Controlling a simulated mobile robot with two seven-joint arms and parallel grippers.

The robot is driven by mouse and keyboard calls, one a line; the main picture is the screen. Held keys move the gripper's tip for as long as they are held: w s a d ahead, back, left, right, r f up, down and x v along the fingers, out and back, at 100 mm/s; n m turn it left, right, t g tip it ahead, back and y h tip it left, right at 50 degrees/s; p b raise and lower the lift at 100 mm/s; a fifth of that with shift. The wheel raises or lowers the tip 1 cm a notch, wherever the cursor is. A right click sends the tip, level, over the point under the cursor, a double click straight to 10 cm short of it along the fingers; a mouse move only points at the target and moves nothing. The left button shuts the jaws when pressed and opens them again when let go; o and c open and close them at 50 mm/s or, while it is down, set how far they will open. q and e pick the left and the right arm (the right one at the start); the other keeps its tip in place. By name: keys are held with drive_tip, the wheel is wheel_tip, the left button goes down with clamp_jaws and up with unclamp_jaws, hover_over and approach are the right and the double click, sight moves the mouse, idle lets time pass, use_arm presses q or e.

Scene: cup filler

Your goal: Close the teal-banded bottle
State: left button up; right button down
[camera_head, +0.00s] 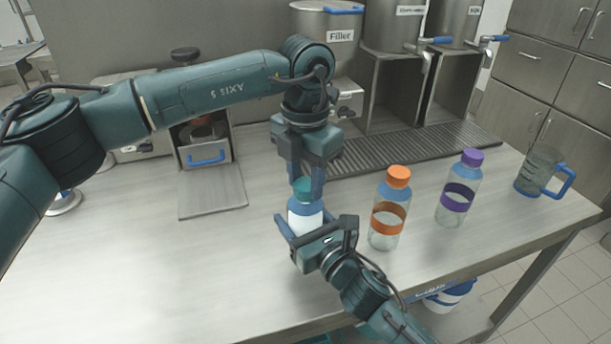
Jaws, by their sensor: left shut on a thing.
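A bottle (305,217) with a blue upper part and white below stands upright on the counter, left of the other bottles. A teal cap (303,187) is at its top. My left gripper (305,180) points down from above and is shut on the teal cap. The cap sits at the bottle mouth; I cannot tell how firmly it is seated. My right gripper (312,230) comes in from the lower right with its fingers around the bottle's body. I cannot tell whether they press on it. The lower bottle and any teal band are hidden behind it.
An orange-capped bottle (389,212) stands close to the right, then a purple-capped bottle (458,190) and a jug with a blue handle (538,172). Filler tanks (325,32) and a drip grate (415,148) are behind. The left counter (130,260) is clear.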

use_arm(q)
drive_tip(key=m, duration=1.3)
drive_tip(key=o, duration=1.2)
drive_tip(key=shift+c, duration=0.2)
wheel_tip(320, 180, up, 12)
use_arm(e)
drive_tip(key=shift+c, duration=1.5)
unclamp_jaws()
